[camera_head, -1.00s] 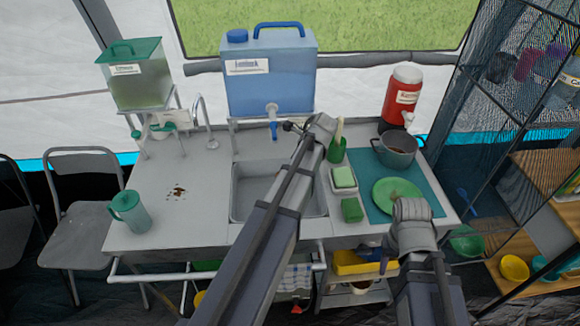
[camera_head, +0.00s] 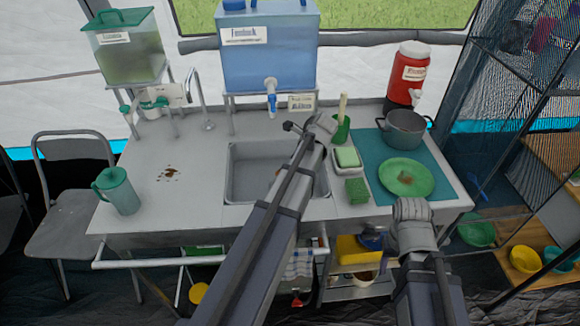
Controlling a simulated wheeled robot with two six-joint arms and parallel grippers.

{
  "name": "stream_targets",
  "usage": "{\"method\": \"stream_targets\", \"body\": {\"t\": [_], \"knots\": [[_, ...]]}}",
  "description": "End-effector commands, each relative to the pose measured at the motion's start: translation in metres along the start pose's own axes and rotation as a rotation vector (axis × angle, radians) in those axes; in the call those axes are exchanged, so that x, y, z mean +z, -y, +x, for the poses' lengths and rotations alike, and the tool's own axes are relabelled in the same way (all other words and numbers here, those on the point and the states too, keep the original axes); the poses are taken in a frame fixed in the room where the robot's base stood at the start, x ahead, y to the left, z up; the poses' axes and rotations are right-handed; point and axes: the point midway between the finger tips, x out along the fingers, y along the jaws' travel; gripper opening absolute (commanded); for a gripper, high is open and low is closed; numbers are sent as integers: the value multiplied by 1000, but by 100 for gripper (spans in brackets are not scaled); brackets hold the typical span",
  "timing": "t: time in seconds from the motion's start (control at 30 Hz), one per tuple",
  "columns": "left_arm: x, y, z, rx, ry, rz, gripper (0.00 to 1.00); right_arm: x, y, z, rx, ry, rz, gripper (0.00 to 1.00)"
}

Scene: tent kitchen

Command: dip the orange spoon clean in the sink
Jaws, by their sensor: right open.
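I cannot make out the orange spoon in the head view. The grey sink basin (camera_head: 245,175) is set in the counter, and my left arm crosses in front of its right part. My left arm reaches up over the basin and ends near its back right corner; its fingers are not clear enough to judge. My right gripper (camera_head: 411,208) is at the front right counter edge, just below the green plate (camera_head: 420,180). It is open, with its fingertips mostly hidden, and I see nothing held in it.
A blue water container (camera_head: 268,62) stands behind the sink. A grey pot (camera_head: 404,128) and the plate are on a teal mat. A green sponge (camera_head: 357,190) and soap dish (camera_head: 347,160) sit right of the basin.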

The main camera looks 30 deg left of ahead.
Motion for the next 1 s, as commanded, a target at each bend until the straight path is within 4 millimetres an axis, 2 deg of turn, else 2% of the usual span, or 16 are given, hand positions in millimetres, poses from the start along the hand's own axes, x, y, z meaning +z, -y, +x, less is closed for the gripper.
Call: {"method": "stream_targets", "body": {"t": [0.03, 0.1, 0.4, 1.0], "knots": [[-5, 0, 9, 0, 0, 0, 0, -1, 1, 10, 0, 0, 0, 50], [-8, 0, 15, 0, 0, 0, 0, -1, 2, 17, 0, 0, 0, 50], [-17, 0, 34, 0, 0, 0, 0, -2, 4, 38, 0, 0, -1, 50], [-18, 0, 34, 0, 0, 0, 0, -2, 4, 38, 0, 0, -1, 50]]}}
